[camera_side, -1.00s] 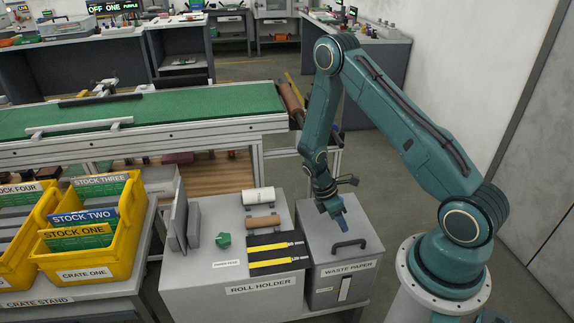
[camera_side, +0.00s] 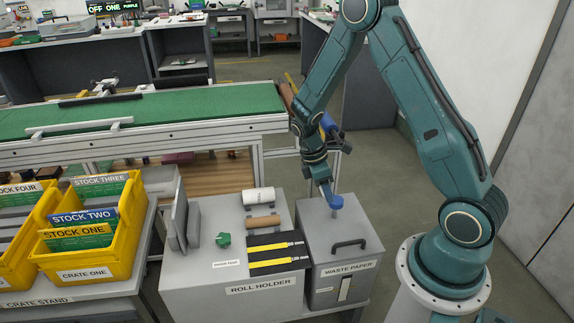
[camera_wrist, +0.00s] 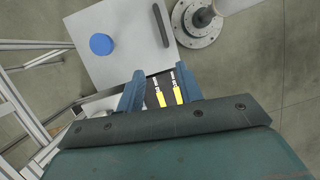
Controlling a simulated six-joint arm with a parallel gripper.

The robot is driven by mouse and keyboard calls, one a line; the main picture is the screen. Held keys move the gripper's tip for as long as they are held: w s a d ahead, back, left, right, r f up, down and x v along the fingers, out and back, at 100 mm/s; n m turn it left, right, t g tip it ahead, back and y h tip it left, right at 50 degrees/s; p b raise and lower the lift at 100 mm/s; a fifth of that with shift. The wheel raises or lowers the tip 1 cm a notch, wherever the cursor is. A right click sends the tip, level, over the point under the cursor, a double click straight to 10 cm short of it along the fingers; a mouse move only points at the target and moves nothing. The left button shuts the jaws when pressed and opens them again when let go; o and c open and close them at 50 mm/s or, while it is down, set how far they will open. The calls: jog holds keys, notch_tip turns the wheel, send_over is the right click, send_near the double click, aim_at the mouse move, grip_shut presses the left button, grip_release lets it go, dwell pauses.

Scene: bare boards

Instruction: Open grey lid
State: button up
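The grey lid (camera_side: 318,222) lies closed on the waste paper bin (camera_side: 345,282), with a black bar handle (camera_side: 349,244) on it. In the wrist view, the lid (camera_wrist: 128,58) shows the handle (camera_wrist: 161,25) near its right edge and a round blue knob (camera_wrist: 101,44) to the left. The knob also shows in the side view (camera_side: 337,202), towards the lid's back. My gripper (camera_side: 328,190) is just above and beside the knob in the side view. In the wrist view, my gripper (camera_wrist: 160,85) has its two blue fingers apart, with nothing between them.
The roll holder (camera_side: 240,280) adjoins the bin on the left, with a white roll (camera_side: 258,196), a brown roll (camera_side: 262,222) and black-and-yellow strips (camera_side: 276,252). The green conveyor (camera_side: 190,105) runs behind. Yellow crates (camera_side: 110,250) stand at far left.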

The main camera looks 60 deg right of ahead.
jog(key=s+a+r+m+t, duration=0.1)
jog(key=a+r+m+t, duration=0.1)
jog(key=r, duration=0.7)
jog(key=s+a+r+m+t, duration=0.1)
jog(key=a+r+m+t, duration=0.1)
jog(key=a+r, duration=0.3)
jog(key=shift+s+r+y, duration=0.2)
jog(key=shift+r+y, duration=0.1)
jog(key=shift+r, duration=1.85)
jog(key=d+f+n+g, duration=0.2)
jog(key=d+f, duration=0.2)
jog(key=f, duration=0.8)
jog(key=d+f+n+g, duration=0.3)
jog(key=d+f, duration=0.1)
jog(key=f, duration=0.8)
jog(key=shift+w+d+f, duration=0.25)
jog(key=shift+d+f, duration=0.1)
jog(key=shift+f, duration=0.05)
jog(key=shift+f, duration=0.1)
jog(key=shift+s+d+x, duration=0.1)
jog(key=shift+d+x, duration=0.05)
jog(key=shift+x, duration=3.25)
jog(key=shift+s+d+x, duration=0.1)
jog(key=shift+x, duration=3.3)
